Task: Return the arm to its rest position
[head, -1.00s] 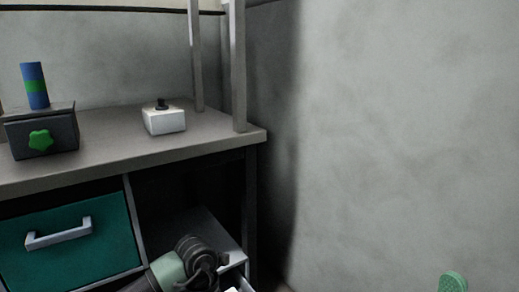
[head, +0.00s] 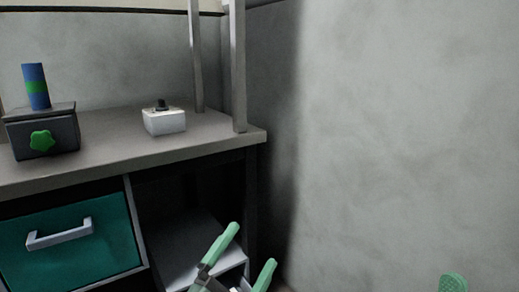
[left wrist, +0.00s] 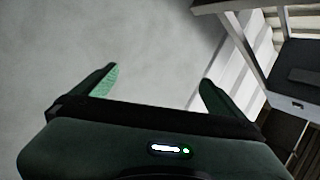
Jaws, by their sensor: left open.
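My left gripper (head: 253,244) is at the bottom of the head view, in front of the open bay under the bench. Its two pale green fingers point up and stand well apart, with nothing between them. In the left wrist view the left gripper (left wrist: 159,75) also shows spread, empty fingers against a grey surface. A pale green fingertip (head: 453,283) at the bottom right of the head view appears to belong to my right gripper. The rest of that gripper is out of frame.
A teal drawer (head: 75,255) is below. The wall (head: 400,130) at right has clear space before it.

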